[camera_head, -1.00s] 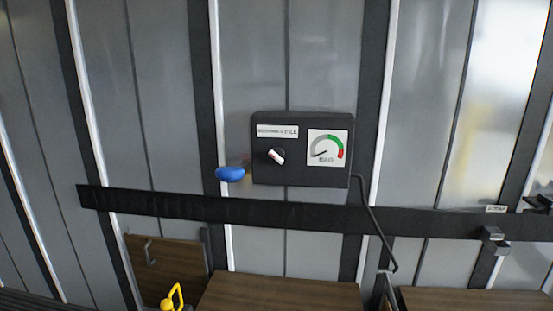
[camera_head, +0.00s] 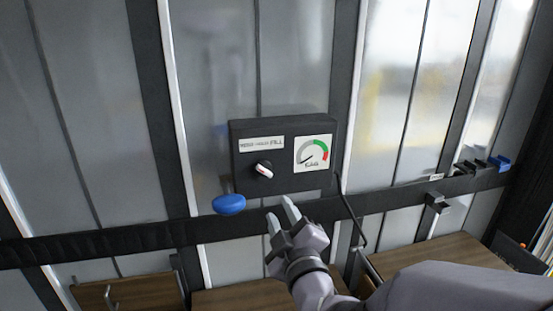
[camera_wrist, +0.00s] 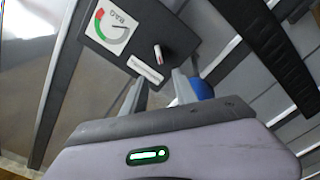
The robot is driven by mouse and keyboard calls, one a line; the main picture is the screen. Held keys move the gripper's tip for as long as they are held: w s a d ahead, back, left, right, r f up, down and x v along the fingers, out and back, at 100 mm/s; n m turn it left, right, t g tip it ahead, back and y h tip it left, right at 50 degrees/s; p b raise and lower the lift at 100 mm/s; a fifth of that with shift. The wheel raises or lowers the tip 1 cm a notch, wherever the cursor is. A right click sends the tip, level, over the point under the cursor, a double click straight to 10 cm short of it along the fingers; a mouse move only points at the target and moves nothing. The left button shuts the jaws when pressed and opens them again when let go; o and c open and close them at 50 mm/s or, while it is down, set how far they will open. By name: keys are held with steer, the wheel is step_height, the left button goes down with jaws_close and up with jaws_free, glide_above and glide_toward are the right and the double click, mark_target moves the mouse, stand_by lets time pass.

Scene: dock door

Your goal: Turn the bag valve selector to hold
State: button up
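The bag valve selector is a black knob with a white pointer (camera_head: 263,169) on a dark control box (camera_head: 243,185) on the wall. Its pointer is tilted, from upper left to lower right in the head view. A label strip (camera_head: 262,144) above it ends in "FILL"; its other words are too small to read. The knob also shows in the wrist view (camera_wrist: 159,53). My gripper (camera_head: 281,212) is below the box, right of and below the knob, apart from both. Its two fingers are parted with nothing between them.
A blue rounded handle (camera_head: 229,204) juts out at the box's lower left. A dark rail (camera_head: 110,242) crosses the wall below. Wooden panels (camera_head: 235,299) lie at the bottom.

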mark_target(265, 173)
steer(key=p+x, duration=0.1)
steer(key=x, duration=0.7)
steer(key=p+x, duration=0.2)
steer(key=x, duration=0.6)
steer(key=shift+w+d, duration=0.15)
steer(key=shift+w, duration=0.1)
jaws_close()
